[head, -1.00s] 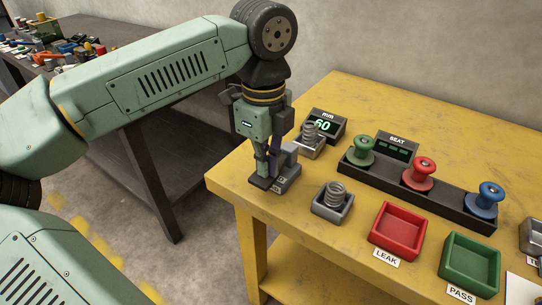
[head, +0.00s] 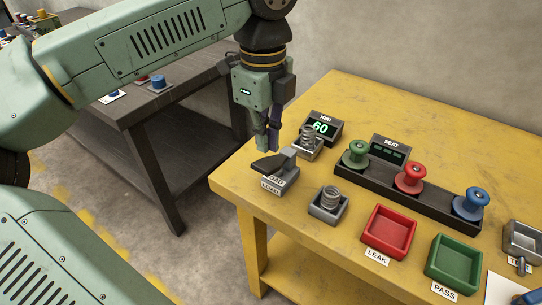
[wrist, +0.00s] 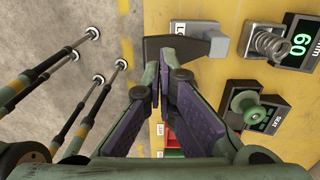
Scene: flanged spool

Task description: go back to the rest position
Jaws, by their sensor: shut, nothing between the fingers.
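My gripper (head: 266,148) is shut and empty, pointing down above the front left corner of the yellow table (head: 330,262). Its fingertips are just above and behind the grey LOAD block (head: 284,184) with its dark lever (head: 268,166). In the wrist view the shut fingers (wrist: 157,92) meet at the middle, with the dark lever (wrist: 168,50) just beyond them. A green spool (head: 356,155), a red spool (head: 410,178) and a blue spool (head: 470,204) stand upright on a black rack (head: 436,208).
A red LEAK tray (head: 388,232) and green PASS tray (head: 454,264) are in front. A dark table (head: 150,95) is at the left.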

